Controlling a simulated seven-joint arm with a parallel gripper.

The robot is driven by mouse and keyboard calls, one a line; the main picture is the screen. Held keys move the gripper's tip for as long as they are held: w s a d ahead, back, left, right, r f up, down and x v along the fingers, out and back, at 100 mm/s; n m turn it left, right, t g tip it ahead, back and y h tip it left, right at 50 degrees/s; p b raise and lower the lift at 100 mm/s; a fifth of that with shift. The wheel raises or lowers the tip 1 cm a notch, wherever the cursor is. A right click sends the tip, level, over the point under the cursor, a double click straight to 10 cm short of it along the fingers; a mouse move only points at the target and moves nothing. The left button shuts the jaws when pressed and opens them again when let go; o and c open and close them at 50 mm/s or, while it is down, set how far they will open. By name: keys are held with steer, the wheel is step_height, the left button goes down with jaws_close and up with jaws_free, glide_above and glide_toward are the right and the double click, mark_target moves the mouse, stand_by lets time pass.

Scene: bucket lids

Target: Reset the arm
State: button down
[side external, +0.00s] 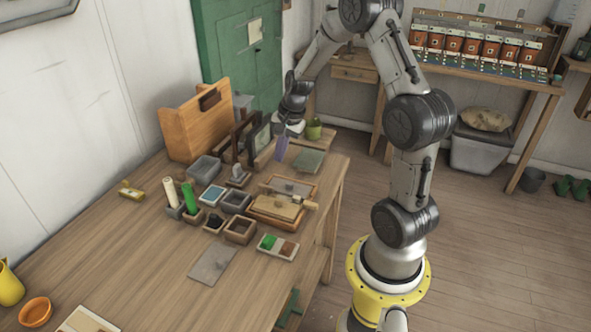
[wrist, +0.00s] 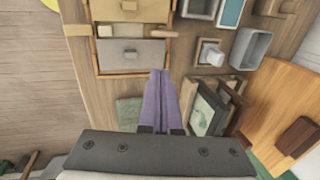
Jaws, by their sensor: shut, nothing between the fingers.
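My gripper (side external: 281,155) is above the far right part of the wooden table, with its purple fingers pointing down. In the wrist view, the fingers (wrist: 160,75) are pressed together with nothing between them. Below and ahead of them is a wooden tray (side external: 310,183) with a grey lidded compartment and a tan lidded compartment; its grey lid (wrist: 131,56) and tan lid (wrist: 130,10) also show in the wrist view. Several small open bins stand left of the tray, including a grey bin (side external: 205,168) and a brown bin (side external: 240,230). My gripper appears apart from all of them.
A wooden rack (side external: 195,125) and a dark-framed panel (side external: 262,137) stand upright near my gripper. A flat green-grey square (side external: 308,160) lies right of it.

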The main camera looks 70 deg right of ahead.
steer(key=a+r+n+t, duration=0.3)
steer(key=a+r+n, duration=0.3)
steer(key=a+r, duration=0.9)
steer(key=s+a+r+n+t, duration=0.1)
steer(key=s+a+r+n, duration=0.55)
steer(key=s, duration=0.25)
steer(key=s+f+n+g, duration=0.1)
steer(key=s+f+n, duration=0.3)
steer(key=s, duration=0.5)
steer(key=shift+a+f+n, duration=0.2)
steer(key=shift+a+n, duration=0.25)
steer(key=shift+n, duration=0.3)
